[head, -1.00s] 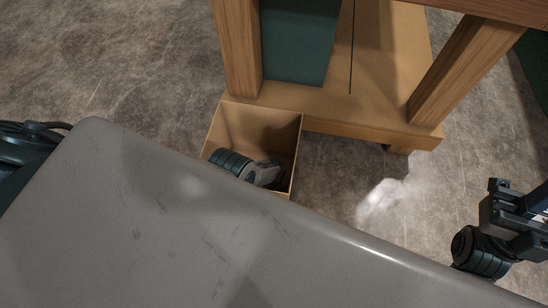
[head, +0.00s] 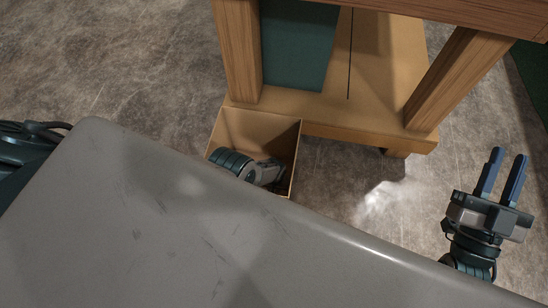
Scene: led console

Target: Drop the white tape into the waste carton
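The waste carton (head: 232,122) is an open brown box on the floor, against the front of the wooden stand. My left gripper (head: 270,176) is at the carton's mouth, over its near part. Its fingers are in shadow and mostly hidden, so I cannot tell whether they are open or hold anything. I cannot see the white tape in this view; the carton's bottom is largely hidden. My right gripper (head: 502,180) is at the right, well away from the carton. Its two blue fingers are apart with nothing between them.
A wooden stand (head: 385,88) with thick legs and a low shelf rises behind the carton. A dark green panel (head: 298,45) stands on the shelf. The concrete floor (head: 110,60) is clear left of the carton and between the carton and my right gripper.

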